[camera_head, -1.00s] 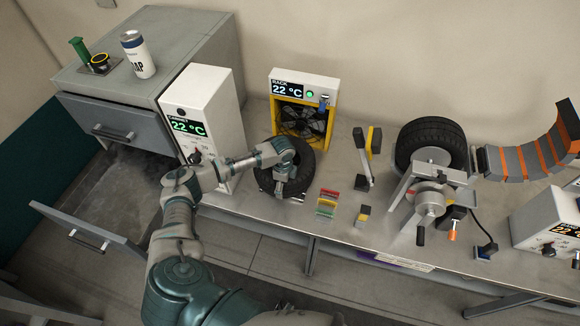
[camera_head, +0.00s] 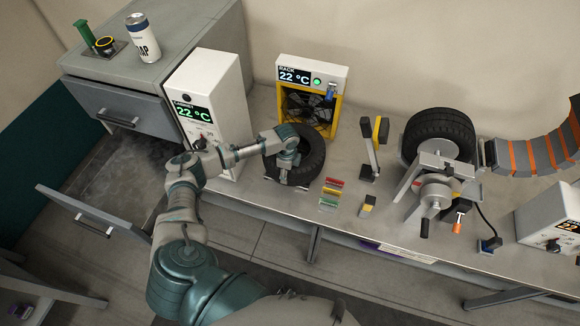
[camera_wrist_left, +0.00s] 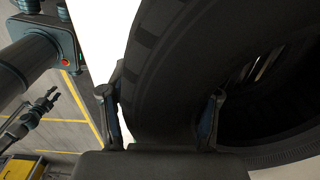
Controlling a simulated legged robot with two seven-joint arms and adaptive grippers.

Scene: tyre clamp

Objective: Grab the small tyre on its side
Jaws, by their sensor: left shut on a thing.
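The small black tyre (camera_head: 313,160) is on the grey bench, in front of the yellow-framed rack unit. I cannot tell whether it rests on the bench or leans on the unit. My left gripper (camera_head: 286,174) is at its near left part, shut on it. In the left wrist view the left gripper's fingers (camera_wrist_left: 163,125) straddle the tyre's wall, one on the tread side and one inside the ring. The tyre (camera_wrist_left: 180,70) fills much of that view. My right gripper (camera_wrist_left: 45,103) seems to show small at the left there; its jaws are unclear.
The white cabinet box (camera_head: 212,110) stands just left of the tyre, and the rack unit (camera_head: 340,80) is behind it. Coloured blocks (camera_head: 330,193) and a lever (camera_head: 372,155) are to the right. A larger wheel (camera_head: 440,130) stands at the clamp (camera_head: 433,190).

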